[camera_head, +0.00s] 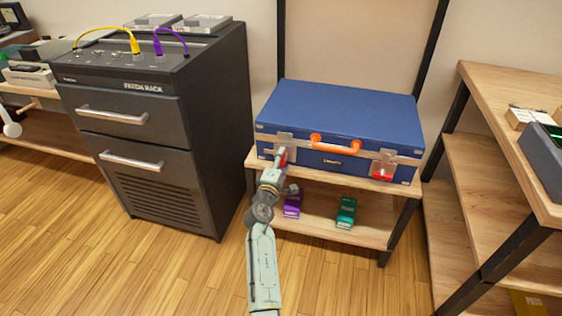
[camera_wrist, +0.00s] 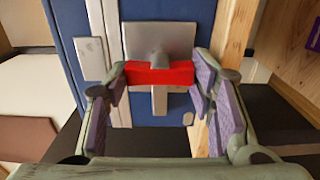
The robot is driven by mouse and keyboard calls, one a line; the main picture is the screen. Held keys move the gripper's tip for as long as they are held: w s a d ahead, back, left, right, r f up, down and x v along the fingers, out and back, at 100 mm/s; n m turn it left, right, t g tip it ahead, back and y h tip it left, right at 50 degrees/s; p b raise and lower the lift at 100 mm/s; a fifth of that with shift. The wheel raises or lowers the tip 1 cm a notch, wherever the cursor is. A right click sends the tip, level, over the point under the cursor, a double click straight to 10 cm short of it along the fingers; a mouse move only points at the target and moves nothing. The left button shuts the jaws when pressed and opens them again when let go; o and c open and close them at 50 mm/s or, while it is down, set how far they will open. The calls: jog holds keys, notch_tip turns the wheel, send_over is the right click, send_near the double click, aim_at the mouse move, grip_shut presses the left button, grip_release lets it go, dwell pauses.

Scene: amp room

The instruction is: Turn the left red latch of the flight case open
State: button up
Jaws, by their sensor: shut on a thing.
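The blue flight case (camera_head: 345,112) lies shut on a wooden shelf unit, with an orange handle on its front. Its left red latch (camera_wrist: 158,74) sits on a silver plate (camera_wrist: 158,40) in the wrist view. My gripper (camera_wrist: 160,78) is shut on this latch, with a purple-padded finger at each end of the red bar. In the head view my gripper (camera_head: 279,160) is at the case's front left and mostly hides the left latch. The right red latch (camera_head: 382,174) shows on its own plate, untouched.
A black rack cabinet (camera_head: 155,130) with yellow and purple cables stands left of the case. Purple (camera_head: 292,205) and green (camera_head: 346,212) boxes are on the lower shelf. A wooden table (camera_head: 510,110) stands at the right. The floor in front is clear.

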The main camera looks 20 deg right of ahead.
jog(key=o, duration=1.2)
jog(key=shift+c, duration=0.2)
